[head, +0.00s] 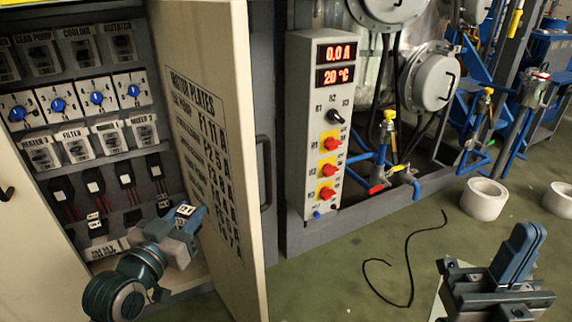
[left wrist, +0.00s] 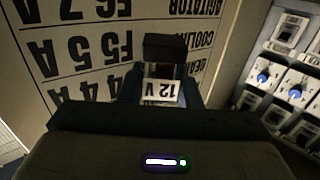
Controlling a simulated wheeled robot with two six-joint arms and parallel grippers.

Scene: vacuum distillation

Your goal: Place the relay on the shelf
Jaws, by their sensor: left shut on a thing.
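My left gripper (head: 186,220) is shut on the relay (head: 185,210), a small block with a white label. In the left wrist view the label on the relay (left wrist: 160,90) reads "12 V", and the block sits between the fingers. The gripper is in front of the open cabinet's lower part, beside the inner face of its door. A low shelf (head: 102,250) with a white label strip shows behind my left arm; its right part is hidden. My right gripper (head: 508,268) is at the lower right over the floor; its jaw gap is not clear.
The open cabinet door (head: 205,130) with a motor plate list stands right of the left gripper. Cabinet rows above hold blue knobs (head: 97,98) and dark relays (head: 92,184) with red wires. A control column (head: 322,120) stands further right. A black cable (head: 408,262) lies on the green floor.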

